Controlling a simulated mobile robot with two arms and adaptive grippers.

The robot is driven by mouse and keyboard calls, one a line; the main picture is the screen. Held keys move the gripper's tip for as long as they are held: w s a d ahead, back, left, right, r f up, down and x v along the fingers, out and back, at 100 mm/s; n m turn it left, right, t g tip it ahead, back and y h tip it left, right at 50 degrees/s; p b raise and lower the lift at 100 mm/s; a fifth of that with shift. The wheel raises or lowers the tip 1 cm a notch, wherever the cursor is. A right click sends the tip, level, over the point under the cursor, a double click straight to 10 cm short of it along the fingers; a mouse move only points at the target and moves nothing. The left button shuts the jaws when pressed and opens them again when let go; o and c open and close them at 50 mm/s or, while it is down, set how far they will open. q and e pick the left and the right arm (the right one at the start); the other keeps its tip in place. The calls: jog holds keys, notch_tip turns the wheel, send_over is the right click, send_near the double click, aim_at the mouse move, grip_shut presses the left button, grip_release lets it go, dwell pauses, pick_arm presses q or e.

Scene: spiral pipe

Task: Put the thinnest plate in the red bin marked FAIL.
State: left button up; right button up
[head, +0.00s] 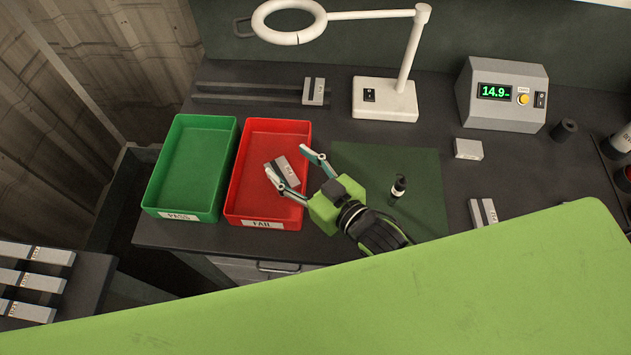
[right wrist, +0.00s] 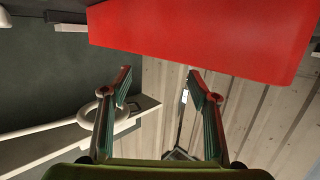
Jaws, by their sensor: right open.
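The red bin marked FAIL (head: 265,224) stands on the bench, right of the green bin. A grey labelled plate (head: 289,168) shows inside the red bin's outline, tilted, near the fingertips of my right gripper (head: 294,163). That gripper is open over the right side of the bin. In the right wrist view its fingers (right wrist: 160,88) are spread with nothing between them, and the red bin's wall (right wrist: 200,35) fills the top. Whether the plate rests on the bin floor is hard to tell. My left gripper is out of view.
The green PASS bin (head: 178,214) is at left. Other grey blocks lie at the back rail (head: 313,91), right of the mat (head: 467,149) and in front (head: 483,213). A lamp (head: 385,98), a meter (head: 502,95) and a small dark bottle (head: 398,189) stand nearby. Several plates (head: 35,281) lie far left.

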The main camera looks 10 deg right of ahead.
jog(key=b+v, duration=0.1)
jog(key=v, duration=0.9)
jog(key=shift+s+d+b, duration=0.2)
jog(key=shift+s+b, duration=0.15)
